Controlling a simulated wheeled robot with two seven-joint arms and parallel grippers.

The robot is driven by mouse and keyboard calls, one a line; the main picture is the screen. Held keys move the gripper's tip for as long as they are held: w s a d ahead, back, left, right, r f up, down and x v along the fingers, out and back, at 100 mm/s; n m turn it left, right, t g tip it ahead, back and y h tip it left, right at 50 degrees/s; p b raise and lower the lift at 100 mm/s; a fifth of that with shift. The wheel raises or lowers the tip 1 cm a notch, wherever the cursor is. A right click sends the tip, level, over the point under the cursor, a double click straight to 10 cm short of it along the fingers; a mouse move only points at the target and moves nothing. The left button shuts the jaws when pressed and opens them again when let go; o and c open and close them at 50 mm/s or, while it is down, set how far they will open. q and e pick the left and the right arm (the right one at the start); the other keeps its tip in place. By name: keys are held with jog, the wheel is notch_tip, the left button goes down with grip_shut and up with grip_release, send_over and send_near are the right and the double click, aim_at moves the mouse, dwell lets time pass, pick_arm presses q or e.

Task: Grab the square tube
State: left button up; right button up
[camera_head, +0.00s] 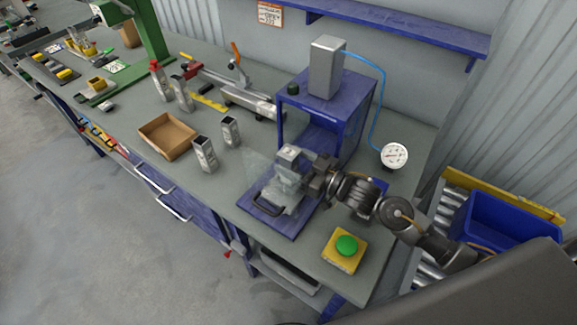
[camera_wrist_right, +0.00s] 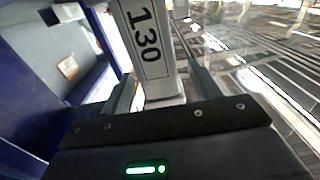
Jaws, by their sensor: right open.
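A light grey metal square tube (camera_head: 289,155) stands on the blue press base, partly hidden by my right gripper (camera_head: 308,175). In the right wrist view the square tube (camera_wrist_right: 150,45) carries a plate marked 130. My right gripper (camera_wrist_right: 163,90) is open, with one finger on each side of the tube; I cannot tell whether they touch it. My left gripper is not in view. Other square tubes (camera_head: 205,155) (camera_head: 231,132) stand upright to the left, beside a cardboard box.
A blue press frame (camera_head: 350,110) with a grey cylinder block (camera_head: 327,68) stands behind the tube. A clear guard with a black handle (camera_head: 272,190) is in front. A yellow box with a green button (camera_head: 345,247), a gauge (camera_head: 394,156), a cardboard box (camera_head: 167,138) and a blue bin (camera_head: 505,225) are around.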

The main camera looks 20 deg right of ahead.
jog(key=shift+x, duration=0.8)
jog(key=shift+s, duration=0.1)
jog(key=shift+c, duration=0.3)
jog(key=shift+r, duration=0.1)
jog(key=c, duration=1.1)
